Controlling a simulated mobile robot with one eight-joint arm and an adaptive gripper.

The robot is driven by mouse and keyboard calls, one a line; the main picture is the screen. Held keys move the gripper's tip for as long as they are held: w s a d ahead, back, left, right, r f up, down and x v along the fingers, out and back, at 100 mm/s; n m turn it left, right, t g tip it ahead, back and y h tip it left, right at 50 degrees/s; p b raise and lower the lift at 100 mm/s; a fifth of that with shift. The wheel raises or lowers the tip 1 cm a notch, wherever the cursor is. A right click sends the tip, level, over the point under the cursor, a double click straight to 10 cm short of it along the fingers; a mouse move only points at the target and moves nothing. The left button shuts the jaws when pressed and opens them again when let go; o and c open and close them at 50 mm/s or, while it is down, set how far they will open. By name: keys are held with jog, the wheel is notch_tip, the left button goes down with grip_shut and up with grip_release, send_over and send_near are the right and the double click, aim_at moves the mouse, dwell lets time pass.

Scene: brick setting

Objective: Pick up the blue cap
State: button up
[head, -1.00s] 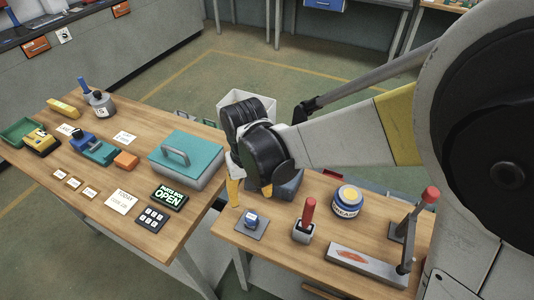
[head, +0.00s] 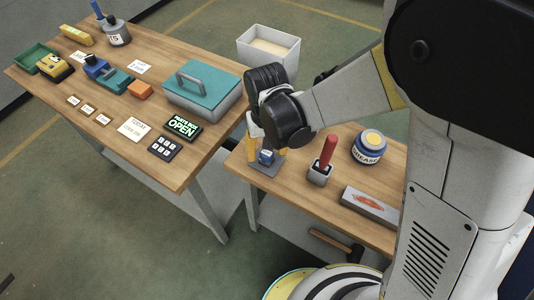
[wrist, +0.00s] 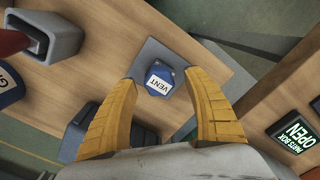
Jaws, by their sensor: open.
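The blue cap (head: 266,156) sits on a grey square plate (head: 271,168) near the left corner of the right-hand table. In the wrist view the cap (wrist: 160,80) has a white label reading VENT, and the plate (wrist: 150,52) lies beneath it. My gripper (wrist: 164,82) is open, its two yellow fingers on either side of the cap with gaps to it. In the head view my gripper (head: 266,152) is over the plate, one yellow finger left of the cap; the other finger is mostly hidden.
A red-handled tool in a grey holder (head: 319,175) stands right of the plate. Behind it is a grease jar (head: 368,149). A grey block with a red mark (head: 370,205) lies farther right. The left table (head: 150,175) carries a teal-lidded box (head: 203,90) and a PARTS BOX OPEN sign (head: 183,126).

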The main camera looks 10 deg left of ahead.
jog(key=c, duration=1.3)
jog(key=shift+r, duration=0.1)
